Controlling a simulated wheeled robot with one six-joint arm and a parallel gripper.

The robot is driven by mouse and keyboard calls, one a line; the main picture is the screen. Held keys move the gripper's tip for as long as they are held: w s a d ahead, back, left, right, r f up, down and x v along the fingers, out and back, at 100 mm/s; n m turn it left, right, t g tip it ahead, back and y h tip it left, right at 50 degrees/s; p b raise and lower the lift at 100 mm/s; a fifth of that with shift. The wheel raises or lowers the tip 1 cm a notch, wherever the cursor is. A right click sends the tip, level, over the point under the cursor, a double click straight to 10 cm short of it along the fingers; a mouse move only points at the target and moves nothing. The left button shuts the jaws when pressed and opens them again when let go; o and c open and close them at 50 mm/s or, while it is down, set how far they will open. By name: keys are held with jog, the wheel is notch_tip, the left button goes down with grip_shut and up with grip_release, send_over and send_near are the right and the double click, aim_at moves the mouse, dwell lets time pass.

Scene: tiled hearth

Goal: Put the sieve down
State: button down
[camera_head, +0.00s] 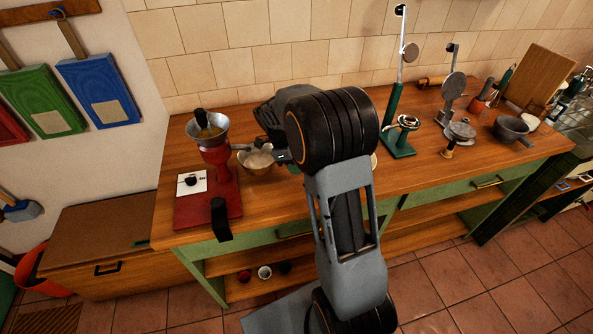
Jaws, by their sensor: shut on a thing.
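The sieve (257,163) appears as a small round, pale brassy bowl shape. It is just right of the red grinder, over the wooden worktop. My gripper (281,152) is at its right side, shut on it. My dark arm covers much of the gripper, so the fingertips and the exact grip are hard to see. I cannot tell whether the sieve touches the worktop (330,185).
The red grinder (221,185) with a metal hopper (207,129) stands close on the left. A green stand (397,138) is right of my arm. A metal press (452,88) and grey pot (510,128) stand further right. The front worktop strip is mostly clear.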

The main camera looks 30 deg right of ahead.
aim_at(297, 180)
jog(key=shift+f, duration=1.8)
jog(key=c, duration=0.9)
grip_release()
jog(key=shift+r+p, duration=0.25)
jog(key=shift+p, duration=0.15)
jog(key=b+v, duration=0.1)
jog(key=v, duration=1)
jog(key=shift+w+a+r, duration=0.1)
jog(key=shift+a+r, duration=0.05)
jog(key=shift+r, duration=0.2)
